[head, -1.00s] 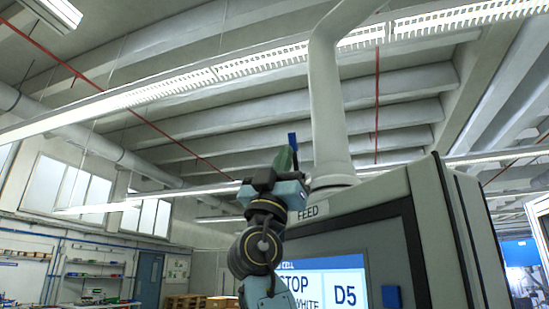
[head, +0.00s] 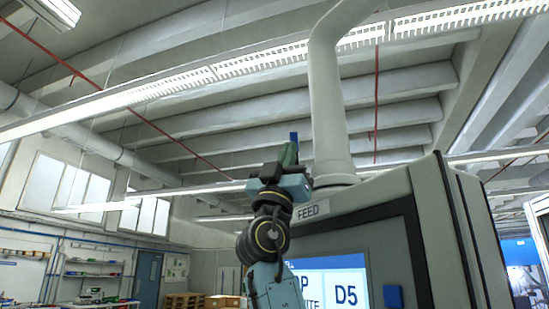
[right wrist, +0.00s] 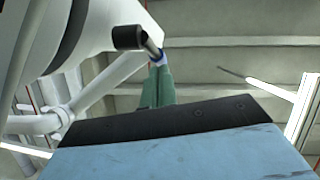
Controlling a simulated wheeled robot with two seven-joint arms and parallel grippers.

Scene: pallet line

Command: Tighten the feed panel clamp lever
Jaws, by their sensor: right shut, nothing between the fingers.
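The feed panel (head: 440,230) stands at the right in the head view, with a FEED label and a lit screen. The clamp lever shows in the right wrist view as a dark hub (right wrist: 128,37) with a short grey rod and a blue end (right wrist: 158,58). Its blue end also shows in the head view (head: 294,136), just above my fingertips. My right gripper (head: 291,150) is raised left of the panel's neck tube, its green fingers (right wrist: 161,72) shut and empty. The fingertips overlap the blue end in view; I cannot tell whether they touch. My left gripper is out of view.
A thick pale tube (head: 331,110) rises from the panel top, close to the right of my right gripper. A blue block (head: 393,297) sits on the panel's front. Shelves and pallets stand far off at the left. The space left of my gripper is clear.

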